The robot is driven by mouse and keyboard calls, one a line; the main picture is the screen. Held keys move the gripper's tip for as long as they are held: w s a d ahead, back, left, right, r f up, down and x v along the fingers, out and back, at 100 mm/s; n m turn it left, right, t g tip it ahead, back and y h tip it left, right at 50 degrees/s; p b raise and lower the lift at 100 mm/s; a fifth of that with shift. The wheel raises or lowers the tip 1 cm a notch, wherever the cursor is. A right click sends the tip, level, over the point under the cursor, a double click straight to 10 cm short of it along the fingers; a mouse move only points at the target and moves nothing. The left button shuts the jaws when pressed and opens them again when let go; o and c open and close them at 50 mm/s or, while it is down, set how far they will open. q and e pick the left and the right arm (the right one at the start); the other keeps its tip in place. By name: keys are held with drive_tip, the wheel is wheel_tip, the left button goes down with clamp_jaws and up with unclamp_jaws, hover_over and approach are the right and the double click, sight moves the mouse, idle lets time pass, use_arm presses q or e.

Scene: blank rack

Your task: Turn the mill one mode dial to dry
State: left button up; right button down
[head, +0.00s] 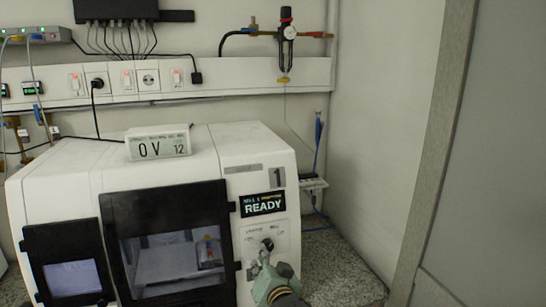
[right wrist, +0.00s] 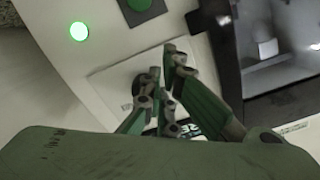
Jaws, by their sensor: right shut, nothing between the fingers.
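The mill one (head: 165,165) is a white machine with a large "1" and a display (head: 263,204) reading "READY". Below the display is a pale panel (head: 284,235) with a small dark round knob (head: 267,243), which looks like the mode dial; its setting is too small to read. My right gripper (head: 264,262) is in front of this panel, its fingers shut and empty, close to the knob. I cannot tell whether they touch. My left gripper is not in view.
The mill's dark-framed window (head: 165,260) is left of the panel. A box reading "0V 12" (head: 158,143) sits on top. A wall and post (head: 440,150) stand at right.

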use_arm(q)
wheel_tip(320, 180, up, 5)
drive_tip(key=p, duration=0.4)
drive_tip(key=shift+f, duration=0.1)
use_arm(e)
drive_tip(key=v, duration=0.5)
drive_tip(key=shift+d+f, duration=0.2)
drive_tip(key=shift+d, duration=0.1)
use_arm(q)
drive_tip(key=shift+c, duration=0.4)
